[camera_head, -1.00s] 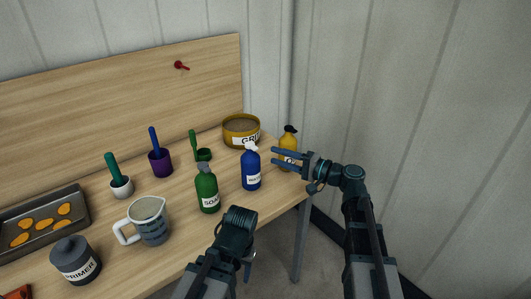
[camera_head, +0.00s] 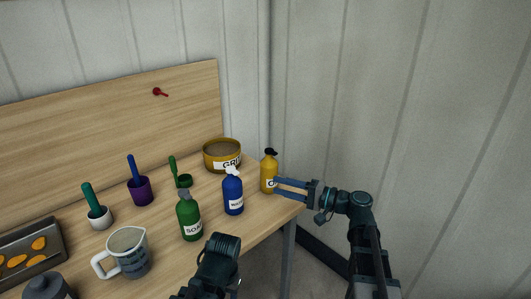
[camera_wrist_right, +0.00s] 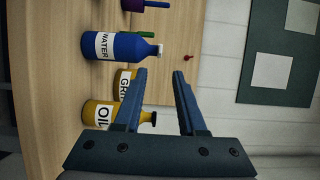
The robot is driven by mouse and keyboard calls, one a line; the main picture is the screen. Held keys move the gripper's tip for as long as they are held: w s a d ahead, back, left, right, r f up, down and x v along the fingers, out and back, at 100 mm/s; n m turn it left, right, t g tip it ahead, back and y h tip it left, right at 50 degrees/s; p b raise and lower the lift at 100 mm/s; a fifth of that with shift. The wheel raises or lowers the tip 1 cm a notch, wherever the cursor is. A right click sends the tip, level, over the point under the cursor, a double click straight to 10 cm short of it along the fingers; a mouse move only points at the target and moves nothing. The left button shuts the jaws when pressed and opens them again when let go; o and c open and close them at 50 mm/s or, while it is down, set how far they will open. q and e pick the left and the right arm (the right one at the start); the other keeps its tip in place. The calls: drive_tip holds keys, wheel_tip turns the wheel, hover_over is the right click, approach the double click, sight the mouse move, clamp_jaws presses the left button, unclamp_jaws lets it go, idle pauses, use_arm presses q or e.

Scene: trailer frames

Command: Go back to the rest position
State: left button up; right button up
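My right gripper (camera_head: 291,188) is open with nothing between its fingers, just right of the yellow oil bottle (camera_head: 268,172) at the table's right end. In the right wrist view the blue fingers (camera_wrist_right: 160,98) are spread apart, and the oil bottle (camera_wrist_right: 100,114) stands to their left, partly behind one finger. I cannot tell whether they touch. My left arm shows at the bottom centre of the head view, folded in front of the table; its fingers are not visible.
The wooden table (camera_head: 255,225) holds a blue water bottle (camera_head: 233,192), a green soap bottle (camera_head: 189,217), a measuring jug (camera_head: 128,254), a yellow tub (camera_head: 222,152), brush cups and a baking tray (camera_head: 60,238). A wall (camera_head: 420,120) stands to the right of my right arm.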

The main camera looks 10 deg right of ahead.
drive_tip(key=s+a+f+n+g+h+p, duration=0.4)
drive_tip(key=s+a+f+n+g+h, duration=0.25)
drive_tip(key=s+a+f, duration=0.45)
drive_tip(key=s+d+f+n+g+h+p, duration=0.2)
drive_tip(key=s+d+n+g+h+p, duration=0.1)
drive_tip(key=s+h, duration=0.7)
drive_tip(key=shift+d+f+n+p, duration=0.35)
drive_tip(key=shift+f, duration=0.05)
